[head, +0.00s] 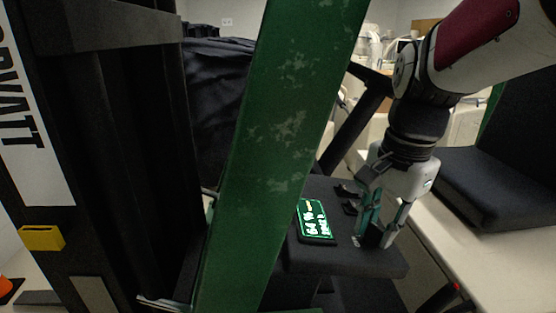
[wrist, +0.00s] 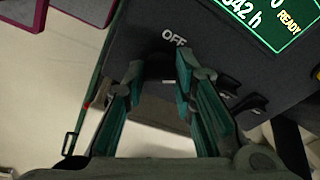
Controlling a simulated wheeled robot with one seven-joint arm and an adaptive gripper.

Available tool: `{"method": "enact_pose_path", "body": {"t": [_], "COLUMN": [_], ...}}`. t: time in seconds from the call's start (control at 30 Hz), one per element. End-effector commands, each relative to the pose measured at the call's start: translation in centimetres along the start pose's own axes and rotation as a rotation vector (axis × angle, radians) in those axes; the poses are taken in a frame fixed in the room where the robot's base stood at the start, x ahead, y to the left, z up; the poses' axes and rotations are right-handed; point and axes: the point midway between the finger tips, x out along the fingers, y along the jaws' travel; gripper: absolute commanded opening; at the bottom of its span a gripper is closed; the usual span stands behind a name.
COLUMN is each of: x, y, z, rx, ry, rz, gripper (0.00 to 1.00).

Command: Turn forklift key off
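The forklift's dark console (head: 340,258) carries a lit green display (head: 315,218). My gripper (head: 375,238) points down at the console's right part, just right of the display. In the wrist view my gripper (wrist: 161,64) has its two teal-padded fingertips apart, just below the white OFF label (wrist: 174,38). A dark piece (wrist: 158,70), probably the key, lies between the fingertips. The dark piece also shows between the fingers in the head view (head: 372,236). I cannot tell whether the pads press on it. The key's exact angle is unclear.
A green post (head: 275,150) crosses the head view left of the console. Small black levers (head: 349,195) stand on the console close to my fingers; they also show in the wrist view (wrist: 248,103). A dark seat cushion (head: 490,185) is at the right.

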Motion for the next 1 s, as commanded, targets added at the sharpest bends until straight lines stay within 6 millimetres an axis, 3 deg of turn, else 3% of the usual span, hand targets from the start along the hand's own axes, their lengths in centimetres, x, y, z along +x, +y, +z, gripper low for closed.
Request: {"method": "enact_pose_path", "body": {"t": [0.47, 1.0], "x": [-0.12, -0.28], "y": [0.15, 0.44], "z": [0.17, 0.26], "rx": [-0.113, -0.584], "ry": [-0.004, -0.005], "rz": [-0.018, -0.105], "gripper": [0.0, 0.0]}}
